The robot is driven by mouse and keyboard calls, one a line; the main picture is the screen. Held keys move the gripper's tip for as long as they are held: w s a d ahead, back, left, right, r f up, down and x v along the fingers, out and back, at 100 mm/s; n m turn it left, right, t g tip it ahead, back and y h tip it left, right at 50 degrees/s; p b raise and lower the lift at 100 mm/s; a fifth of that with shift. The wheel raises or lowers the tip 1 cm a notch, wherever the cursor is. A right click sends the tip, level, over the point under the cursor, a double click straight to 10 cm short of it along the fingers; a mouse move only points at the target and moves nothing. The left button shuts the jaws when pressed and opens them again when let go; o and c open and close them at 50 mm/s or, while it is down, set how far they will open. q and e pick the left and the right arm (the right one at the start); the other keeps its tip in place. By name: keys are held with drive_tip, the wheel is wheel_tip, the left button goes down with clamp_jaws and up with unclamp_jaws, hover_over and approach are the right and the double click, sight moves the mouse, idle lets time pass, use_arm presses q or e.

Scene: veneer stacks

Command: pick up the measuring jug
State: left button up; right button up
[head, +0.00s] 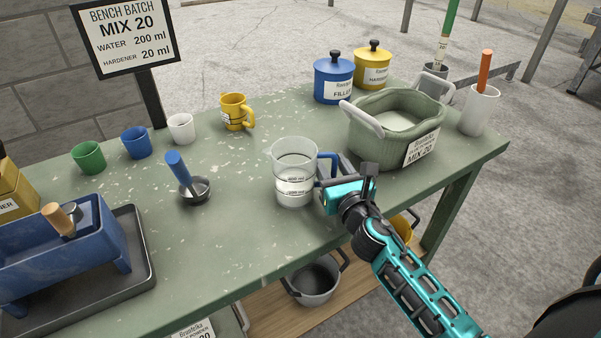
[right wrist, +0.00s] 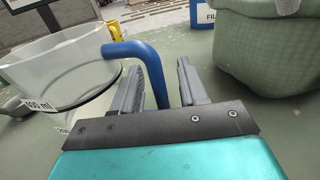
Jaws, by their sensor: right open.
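The measuring jug (head: 294,172) is clear with white graduation labels and a blue handle, and stands upright on the green bench. Its handle (head: 327,165) points right, toward my right gripper. My right gripper (head: 335,178) is open at the handle. In the right wrist view the jug (right wrist: 60,75) is at the left, and the blue handle (right wrist: 150,70) runs down between the two grey fingers (right wrist: 165,90), nearer the left one. I cannot tell whether either finger touches it. My left gripper is not in view.
The green mixing tub (head: 393,132) stands just right of and behind the jug. The bench (head: 235,235) is clear in front of the jug.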

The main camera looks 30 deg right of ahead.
drive_tip(key=shift+w, duration=0.4)
clamp_jaws()
idle(0.4)
